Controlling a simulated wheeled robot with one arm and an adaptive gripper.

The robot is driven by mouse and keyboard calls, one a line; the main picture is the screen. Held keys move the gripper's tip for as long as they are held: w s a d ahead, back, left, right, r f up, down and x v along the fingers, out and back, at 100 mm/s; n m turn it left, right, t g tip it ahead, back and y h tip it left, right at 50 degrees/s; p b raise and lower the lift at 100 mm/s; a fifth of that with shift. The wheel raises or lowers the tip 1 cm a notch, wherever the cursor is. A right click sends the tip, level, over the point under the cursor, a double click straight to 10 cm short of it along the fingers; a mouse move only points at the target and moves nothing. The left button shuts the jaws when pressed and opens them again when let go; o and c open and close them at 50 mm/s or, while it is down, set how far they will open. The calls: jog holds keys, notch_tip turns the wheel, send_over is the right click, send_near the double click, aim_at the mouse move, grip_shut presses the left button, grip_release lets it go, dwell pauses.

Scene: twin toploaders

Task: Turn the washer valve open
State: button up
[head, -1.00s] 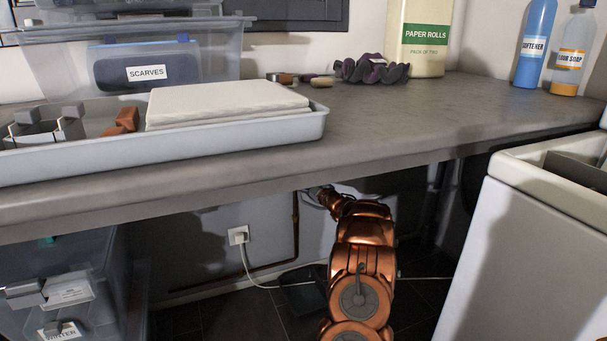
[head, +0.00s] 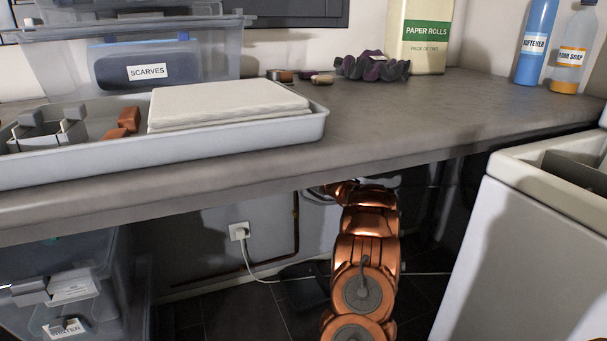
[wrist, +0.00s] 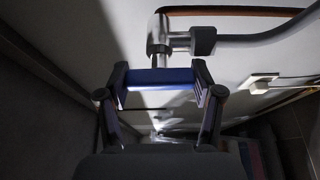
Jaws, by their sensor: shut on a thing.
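In the wrist view a blue bar-shaped valve handle (wrist: 148,77) lies crosswise below a silver metal valve body (wrist: 157,35). My gripper (wrist: 161,80) has one finger at each end of the blue handle and is shut on it. A dark hose nut (wrist: 203,41) sits on the valve's right outlet, with a grey hose (wrist: 262,40) running off to the right. In the head view my copper arm reaches under the counter; the gripper and the handle are hidden there.
The counter (head: 400,125) overhangs my arm. A white machine (head: 540,220) stands at the right and clear bins (head: 75,285) at the lower left. A plug in a wall socket (head: 239,231) has a white cord. A copper pipe (wrist: 230,11) runs above the valve.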

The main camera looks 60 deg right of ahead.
dwell(0.4)
jog(key=o, duration=1.2)
jog(key=shift+c, duration=0.2)
jog(key=s+a, duration=0.2)
jog(key=s, duration=0.9)
jog(key=shift+s+a, duration=0.2)
jog(key=shift+s, duration=0.15)
